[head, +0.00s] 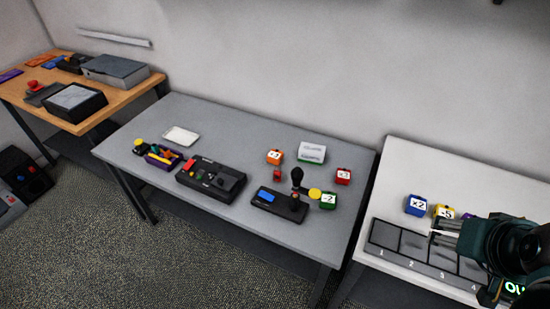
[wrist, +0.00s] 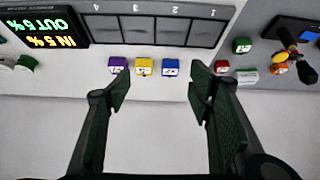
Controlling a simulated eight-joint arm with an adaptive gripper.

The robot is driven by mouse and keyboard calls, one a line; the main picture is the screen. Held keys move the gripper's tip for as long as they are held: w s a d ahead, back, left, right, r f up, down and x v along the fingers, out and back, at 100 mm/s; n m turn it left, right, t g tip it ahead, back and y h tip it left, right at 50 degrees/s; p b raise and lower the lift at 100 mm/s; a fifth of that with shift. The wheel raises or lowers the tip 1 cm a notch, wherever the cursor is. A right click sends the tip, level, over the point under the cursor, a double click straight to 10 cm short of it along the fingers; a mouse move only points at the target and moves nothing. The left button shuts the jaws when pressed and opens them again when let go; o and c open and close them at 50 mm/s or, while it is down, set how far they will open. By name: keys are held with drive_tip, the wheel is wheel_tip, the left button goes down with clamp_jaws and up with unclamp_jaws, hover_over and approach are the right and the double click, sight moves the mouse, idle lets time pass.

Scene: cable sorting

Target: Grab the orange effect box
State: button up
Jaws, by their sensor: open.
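The orange effect box (head: 275,157) sits on the grey middle table in the head view, left of a white and green box. It also shows small at the right of the wrist view (wrist: 278,69), partly overlapped by a black and yellow item. My gripper (head: 438,230) is over the white table at the right, well away from the orange box. In the wrist view my gripper (wrist: 160,88) has its two fingers wide apart, with nothing between them.
Near my gripper are a blue box (head: 416,205), a yellow box (head: 444,212) and a numbered slot tray (head: 385,234). By the orange box are the white and green box (head: 312,152), a red box (head: 343,176), a green box (head: 328,200) and a joystick device (head: 279,205).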

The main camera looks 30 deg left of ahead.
drive_tip(key=w+a+r+n+g, duration=0.1)
drive_tip(key=w+a+r+n, duration=0.2)
drive_tip(key=w+a, duration=0.3)
drive_tip(key=w+a+r+n+g, duration=0.1)
drive_tip(key=w+a+r+n, duration=0.1)
drive_tip(key=w+a, duration=0.45)
drive_tip(key=n+g+p, duration=0.3)
drive_tip(key=n+g, duration=0.2)
drive_tip(key=n, duration=0.8)
hover_over(276, 153)
drive_tip(key=f, duration=2.5)
drive_tip(key=shift+d+f, duration=0.15)
drive_tip(key=shift+d, duration=0.15)
drive_tip(key=shift+s+a+f, duration=0.15)
drive_tip(key=shift+a+f, duration=0.1)
drive_tip(key=shift+a, duration=0.05)
drive_tip(key=shift+f, duration=1.3)
